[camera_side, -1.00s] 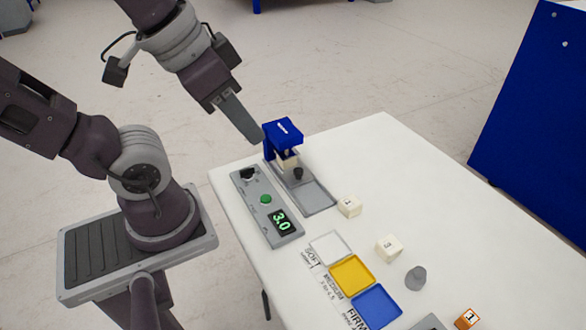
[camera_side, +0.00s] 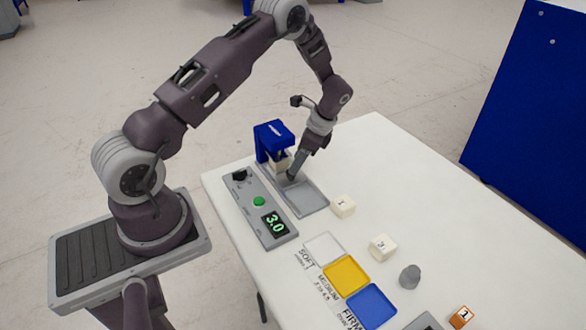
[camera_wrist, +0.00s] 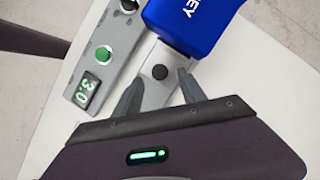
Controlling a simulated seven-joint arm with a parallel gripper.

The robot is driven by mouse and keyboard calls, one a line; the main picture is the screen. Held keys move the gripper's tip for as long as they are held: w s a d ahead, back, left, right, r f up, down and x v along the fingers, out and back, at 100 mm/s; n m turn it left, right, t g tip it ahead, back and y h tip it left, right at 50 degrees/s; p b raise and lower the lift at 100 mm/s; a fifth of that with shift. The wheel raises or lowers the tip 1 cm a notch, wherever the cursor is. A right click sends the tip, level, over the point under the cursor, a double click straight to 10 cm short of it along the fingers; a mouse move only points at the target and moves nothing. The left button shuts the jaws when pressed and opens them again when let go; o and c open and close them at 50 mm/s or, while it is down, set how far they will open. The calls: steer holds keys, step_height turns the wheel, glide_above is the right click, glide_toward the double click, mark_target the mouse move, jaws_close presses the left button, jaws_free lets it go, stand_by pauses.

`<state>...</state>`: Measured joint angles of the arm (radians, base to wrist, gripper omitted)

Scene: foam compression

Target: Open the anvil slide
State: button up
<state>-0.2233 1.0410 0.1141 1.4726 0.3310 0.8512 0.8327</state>
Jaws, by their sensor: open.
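The blue press (camera_side: 268,133) stands at the table's far left end, and its head also shows in the wrist view (camera_wrist: 195,22). A pale foam block (camera_side: 281,164) sits under the head. The anvil slide (camera_wrist: 158,95) is a grey plate with a round black knob (camera_wrist: 160,72) in front of the head. My gripper (camera_side: 290,176) is down at the slide, pointing at the knob. In the wrist view its open fingers (camera_wrist: 158,88) lie on either side of the knob, with gaps showing. In the side view my gripper hides the knob.
A grey control box (camera_side: 262,210) with a green button and a display reading 3.0 lies left of the slide. The grey base tray (camera_side: 308,197) is bare in front. Pale cubes (camera_side: 343,206) and the white, yellow and blue trays (camera_side: 346,273) stand nearer the front.

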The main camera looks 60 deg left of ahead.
steer(key=x, duration=0.4)
jaws_close()
stand_by(1.4)
